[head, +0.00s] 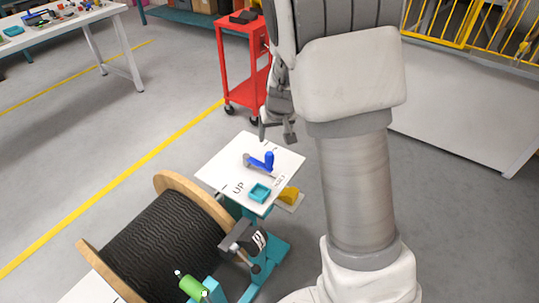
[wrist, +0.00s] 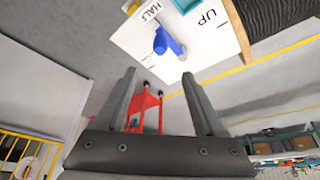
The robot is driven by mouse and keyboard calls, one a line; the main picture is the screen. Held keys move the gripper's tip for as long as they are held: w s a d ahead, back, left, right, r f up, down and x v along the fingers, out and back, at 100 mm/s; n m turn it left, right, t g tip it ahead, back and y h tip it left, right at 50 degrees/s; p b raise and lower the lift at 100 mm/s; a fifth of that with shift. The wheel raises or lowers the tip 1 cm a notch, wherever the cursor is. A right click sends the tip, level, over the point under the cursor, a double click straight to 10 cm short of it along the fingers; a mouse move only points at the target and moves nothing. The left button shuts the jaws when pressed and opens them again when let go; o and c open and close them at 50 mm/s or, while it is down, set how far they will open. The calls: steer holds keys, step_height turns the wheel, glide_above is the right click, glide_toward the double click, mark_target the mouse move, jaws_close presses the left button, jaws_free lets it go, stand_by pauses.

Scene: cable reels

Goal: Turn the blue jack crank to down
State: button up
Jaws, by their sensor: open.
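The blue jack crank (head: 268,160) sits on a white panel (head: 222,170) beside the cable reel. Its upright blue handle stands on a short arm, with a grey part at the arm's left end. The panel shows the words UP and HALF; I cannot read a DOWN label. In the wrist view the blue crank (wrist: 165,41) is at the top, beyond the fingertips. My gripper (head: 277,137) hangs just behind the panel's far edge, apart from the crank. Its fingers (wrist: 159,76) are spread with nothing held between them.
A black cable reel (head: 165,240) with wooden flanges stands at lower left. A red cart (head: 243,65) stands behind my gripper. A green handle (head: 192,287) is at the bottom. Open floor lies left.

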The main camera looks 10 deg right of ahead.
mark_target(270, 155)
steer(key=b+x, duration=0.4)
steer(key=x, duration=1.3)
steer(key=shift+f+b, duration=0.1)
steer(key=shift+b, duration=0.25)
steer(key=shift+c, duration=0.3)
jaws_close()
